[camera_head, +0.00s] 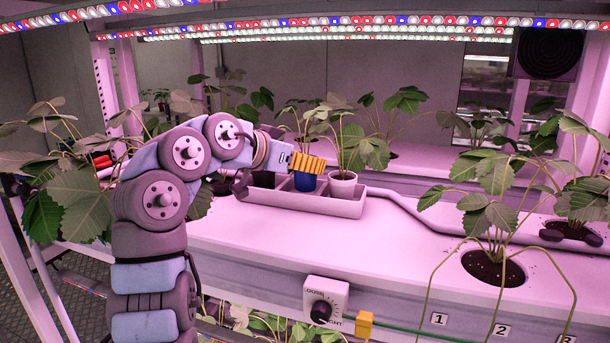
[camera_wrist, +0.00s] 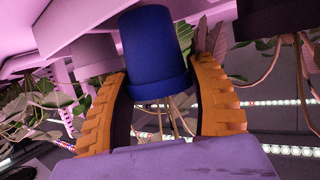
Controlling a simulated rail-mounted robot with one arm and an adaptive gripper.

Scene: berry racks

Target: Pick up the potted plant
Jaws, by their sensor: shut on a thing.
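A blue pot (camera_head: 305,184) holds a leafy plant and stands in the long divided tray (camera_head: 288,204) on the rack shelf. My gripper (camera_head: 308,163) has orange ribbed fingers closed around the upper part of this pot. In the wrist view the blue pot (camera_wrist: 157,50) appears upside down between the two curved fingers (camera_wrist: 160,75), with thin stems hanging past it. Whether the pot's base touches the tray floor cannot be told, as the tray's front wall hides it. A white potted plant (camera_head: 342,184) stands close to the right of the blue pot.
A strawberry plant (camera_head: 492,200) grows from a soil hole at the right of the shelf. Large leaves (camera_head: 70,190) crowd the left. A dial box (camera_head: 325,300) is on the front edge. A pipe (camera_head: 410,205) runs right from the tray. Lamp strips hang above.

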